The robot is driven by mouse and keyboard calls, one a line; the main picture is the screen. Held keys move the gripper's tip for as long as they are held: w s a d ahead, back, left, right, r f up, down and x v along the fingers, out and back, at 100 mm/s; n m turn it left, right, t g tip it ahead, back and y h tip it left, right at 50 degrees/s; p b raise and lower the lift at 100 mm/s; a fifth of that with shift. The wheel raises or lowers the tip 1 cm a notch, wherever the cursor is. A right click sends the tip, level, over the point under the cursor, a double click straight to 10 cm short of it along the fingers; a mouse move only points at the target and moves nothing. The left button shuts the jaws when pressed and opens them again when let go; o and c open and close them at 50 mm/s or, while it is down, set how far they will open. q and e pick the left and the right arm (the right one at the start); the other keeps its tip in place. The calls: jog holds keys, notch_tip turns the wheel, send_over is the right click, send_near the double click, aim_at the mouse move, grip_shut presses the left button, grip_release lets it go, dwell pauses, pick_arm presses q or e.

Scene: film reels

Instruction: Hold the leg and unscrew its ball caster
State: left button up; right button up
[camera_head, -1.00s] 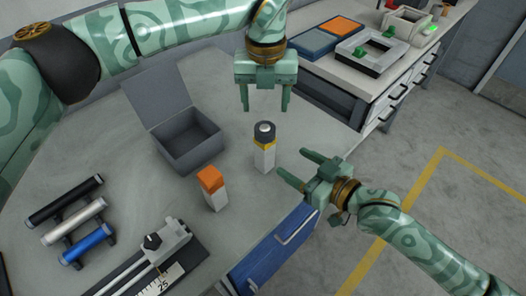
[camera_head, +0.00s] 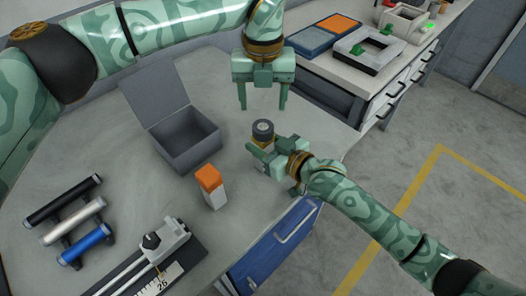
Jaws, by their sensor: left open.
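The leg (camera_head: 263,141) stands upright on the grey table, its lower part hidden by my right gripper. On its top sits the dark ball caster (camera_head: 263,127) with a pale round centre. My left gripper (camera_head: 264,106) points down above and just behind the caster, its two fingers spread and empty, apart from the caster. My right gripper (camera_head: 266,151) reaches in from the right at the leg's side, below the caster. One finger passes in front of the leg; whether the jaws press on it is hidden.
An open grey box (camera_head: 188,150) stands left of the leg. An orange-topped white block (camera_head: 210,186) stands in front. Black, silver and blue handles (camera_head: 87,244) and a slide gauge (camera_head: 165,245) lie at the lower left. A blue drawer unit (camera_head: 275,245) borders the table's front edge.

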aim_at(263, 126)
grip_shut()
pick_arm(q)
jog(key=shift+w+a+r, duration=0.15)
jog(key=shift+w+r, duration=0.05)
jog(key=shift+r, duration=0.25)
jog(key=m, duration=0.6)
jog(key=shift+a+m+y, duration=0.1)
jog(key=shift+m+y, duration=0.2)
jog(key=shift+m, duration=0.1)
jog(key=m, duration=0.9)
jog(key=shift+f+m, duration=0.15)
jog(key=shift+m, duration=0.25)
jog(key=m, duration=0.3)
jog(key=shift+s, duration=0.1)
jog(key=m, duration=0.6)
jog(key=shift+f+m, duration=0.25)
jog(key=shift+m, duration=0.05)
jog(key=m, duration=0.5)
jog(key=shift+s+d, duration=0.15)
jog(key=shift+d, duration=0.05)
jog(key=m, duration=0.4)
jog(key=shift+f, duration=0.1)
jog(key=shift+f+m, duration=0.25)
jog(key=shift+m, duration=0.15)
notch_tip(263, 126, down, 8)
jog(key=shift+r, duration=0.25)
